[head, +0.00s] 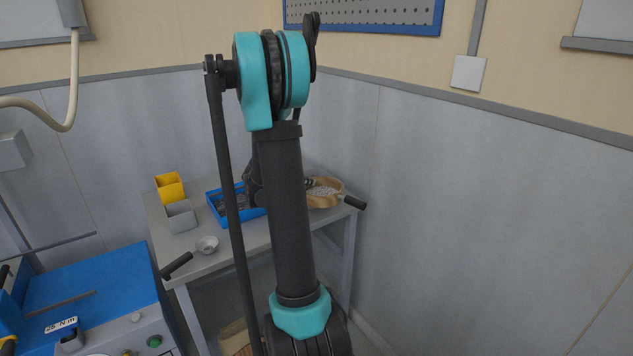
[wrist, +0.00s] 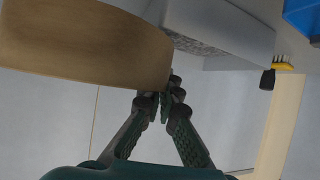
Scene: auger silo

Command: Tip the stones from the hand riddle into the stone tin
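The hand riddle (head: 325,203), a round wooden-rimmed sieve with pale stones inside and a dark handle, is at the back right corner of the workbench. I cannot tell whether it touches the top. In the wrist view its wooden rim (wrist: 80,40) fills the upper left. My gripper (wrist: 168,92) has its fingertips closed together at the edge of that rim; the head view mostly hides it behind my arm. A grey open box (head: 180,216) and a small round metal bowl (head: 207,245) stand at the bench's left; I cannot tell which is the stone tin.
A yellow box (head: 169,187) stands behind the grey one. A blue tray (head: 216,207) with dark items lies mid-bench, partly behind my arm. A blue machine (head: 85,300) stands at the front left. Grey walls (head: 480,200) close off the back and right. Bare benchtop (head: 200,264) shows at the front left.

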